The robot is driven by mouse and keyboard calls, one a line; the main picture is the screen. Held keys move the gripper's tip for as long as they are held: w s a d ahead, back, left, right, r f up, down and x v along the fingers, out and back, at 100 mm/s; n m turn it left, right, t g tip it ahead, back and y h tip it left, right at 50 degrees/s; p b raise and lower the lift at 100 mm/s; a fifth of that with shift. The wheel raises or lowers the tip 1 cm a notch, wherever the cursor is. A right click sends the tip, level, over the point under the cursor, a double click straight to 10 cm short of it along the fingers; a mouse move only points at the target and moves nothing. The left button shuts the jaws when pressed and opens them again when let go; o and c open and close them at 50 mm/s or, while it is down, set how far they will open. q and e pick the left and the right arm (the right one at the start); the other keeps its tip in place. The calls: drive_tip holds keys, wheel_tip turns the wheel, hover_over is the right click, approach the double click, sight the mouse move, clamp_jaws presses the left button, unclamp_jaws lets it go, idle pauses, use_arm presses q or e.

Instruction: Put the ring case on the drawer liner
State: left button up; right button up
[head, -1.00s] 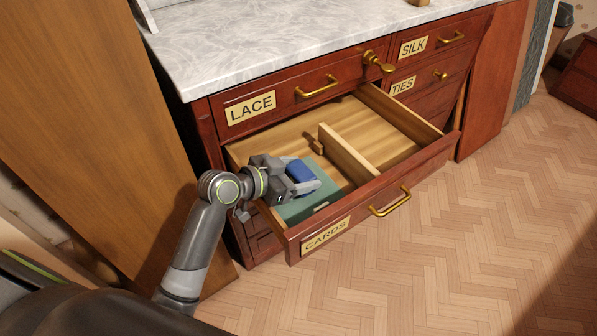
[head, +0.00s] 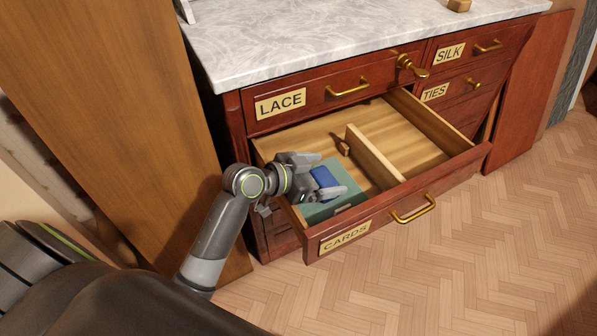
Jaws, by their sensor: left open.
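The blue ring case (head: 323,177) is in the left compartment of the open CARDS drawer, over the green drawer liner (head: 318,212). It appears to rest on the liner, though its underside is hidden. My left gripper (head: 322,175) reaches into the drawer from the left. Its jaws are open, one finger on the far side of the case and one on the near side. I cannot tell whether either finger touches the case. My right gripper is not in view.
The pulled-out drawer (head: 345,238) has a wooden divider (head: 375,155), and its right compartment is bare. A brass drawer knob (head: 410,67) sticks out above. A wood panel (head: 110,110) stands left of my arm. The marble top (head: 310,35) is mostly clear.

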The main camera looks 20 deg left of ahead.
use_arm(q)
drive_tip(key=v, duration=0.3)
drive_tip(key=p+v, duration=0.1)
drive_tip(key=v, duration=0.6)
drive_tip(key=shift+a+r, duration=0.1)
drive_tip(key=shift+r, duration=0.25)
drive_tip(key=shift+p+v, duration=0.3)
drive_tip(key=shift+v, duration=0.6)
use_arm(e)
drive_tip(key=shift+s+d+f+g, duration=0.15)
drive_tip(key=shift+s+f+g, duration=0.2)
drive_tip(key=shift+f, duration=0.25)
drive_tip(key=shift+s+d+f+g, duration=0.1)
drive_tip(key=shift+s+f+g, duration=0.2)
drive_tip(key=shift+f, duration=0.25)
use_arm(q)
drive_tip(key=shift+s, duration=0.1)
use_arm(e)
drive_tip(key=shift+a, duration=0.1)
